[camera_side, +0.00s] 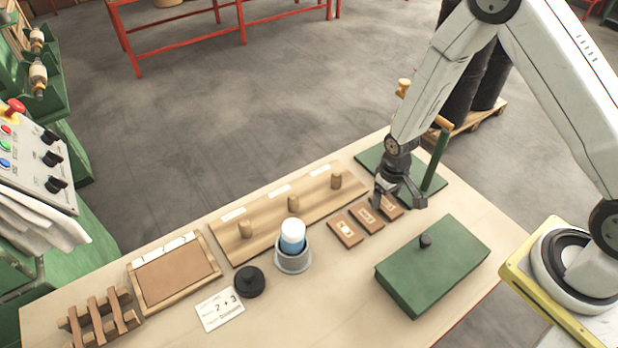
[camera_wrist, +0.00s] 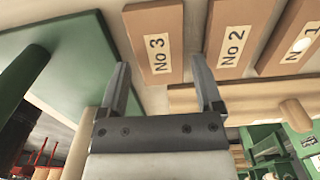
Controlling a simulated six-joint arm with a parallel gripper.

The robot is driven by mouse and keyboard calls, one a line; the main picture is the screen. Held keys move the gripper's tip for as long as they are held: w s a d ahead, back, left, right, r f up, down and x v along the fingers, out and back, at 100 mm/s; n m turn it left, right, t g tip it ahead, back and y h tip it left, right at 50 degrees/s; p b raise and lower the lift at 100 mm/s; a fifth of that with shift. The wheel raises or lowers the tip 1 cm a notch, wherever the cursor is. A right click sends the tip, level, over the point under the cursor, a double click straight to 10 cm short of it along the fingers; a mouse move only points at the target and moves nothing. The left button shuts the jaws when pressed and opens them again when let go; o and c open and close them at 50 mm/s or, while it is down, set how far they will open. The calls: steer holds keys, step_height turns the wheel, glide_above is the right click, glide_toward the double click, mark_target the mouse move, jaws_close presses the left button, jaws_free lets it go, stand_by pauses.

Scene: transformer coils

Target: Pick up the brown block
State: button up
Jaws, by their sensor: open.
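Three flat brown blocks lie in a row on the table. In the wrist view they are block No 3 (camera_wrist: 158,75), block No 2 (camera_wrist: 232,62) and a third block (camera_wrist: 285,64) with its label partly covered by a pale round spot. In the side view the third block (camera_side: 345,231) and the middle block (camera_side: 366,218) show clearly. Block No 3 (camera_side: 393,212) is partly hidden by my gripper (camera_side: 399,203). My gripper is open and empty above block No 3, which shows between the fingertips (camera_wrist: 160,64) in the wrist view. I cannot tell the exact height gap.
A green plate with an upright green post (camera_side: 436,163) stands just beside my gripper. A green lidded box (camera_side: 434,266) is at the right front. A wooden peg board (camera_side: 270,215) and a grey cup with a blue-and-white cylinder (camera_side: 293,238) are left of the blocks.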

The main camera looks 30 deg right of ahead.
steer(key=shift+f, duration=0.7)
steer(key=c, duration=1.1)
